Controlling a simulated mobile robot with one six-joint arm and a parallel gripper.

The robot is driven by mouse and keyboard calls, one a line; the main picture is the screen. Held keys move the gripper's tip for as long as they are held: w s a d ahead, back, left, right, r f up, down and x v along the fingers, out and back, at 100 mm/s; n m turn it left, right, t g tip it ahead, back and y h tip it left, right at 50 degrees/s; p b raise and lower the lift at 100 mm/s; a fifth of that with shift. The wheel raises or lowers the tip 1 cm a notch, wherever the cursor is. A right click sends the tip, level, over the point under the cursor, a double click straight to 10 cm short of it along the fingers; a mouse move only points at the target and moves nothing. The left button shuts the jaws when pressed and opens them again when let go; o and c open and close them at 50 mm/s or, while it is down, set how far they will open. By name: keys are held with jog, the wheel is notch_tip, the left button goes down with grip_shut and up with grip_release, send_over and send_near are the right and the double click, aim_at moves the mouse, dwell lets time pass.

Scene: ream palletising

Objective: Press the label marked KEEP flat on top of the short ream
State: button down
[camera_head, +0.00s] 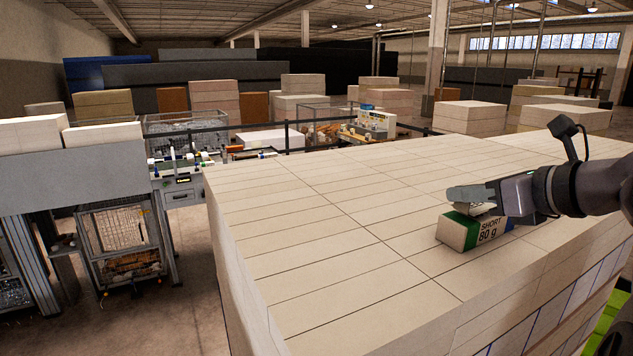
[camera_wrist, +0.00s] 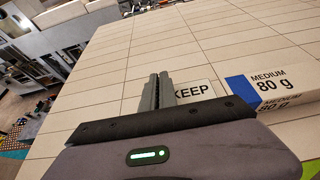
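The short ream (camera_head: 459,232), white with a green band and the print SHORT 80 g, lies on top of the big stack in the head view. My gripper (camera_head: 468,196) is just above it and hides part of its top. In the wrist view the fingers (camera_wrist: 157,90) are close together. The white label marked KEEP (camera_wrist: 195,92) sticks out to their right, square with the gripper, and seems pinched between them. Its left part is hidden. I cannot tell whether it touches the ream.
A medium ream (camera_wrist: 283,85) with a blue band lies to the right in the wrist view. The big pale stack (camera_head: 330,240) has a broad clear top with thin seams. A conveyor machine (camera_head: 185,185) and wire cages stand at the left, beyond the stack's edge.

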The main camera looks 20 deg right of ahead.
jog(key=shift+f, duration=0.1)
jog(key=shift+f+b, duration=0.35)
jog(key=shift+f, duration=0.1)
jog(key=shift+f, duration=0.2)
dwell(0.8)
jog(key=c, duration=2.1)
grip_release()
jog(key=o, duration=0.5)
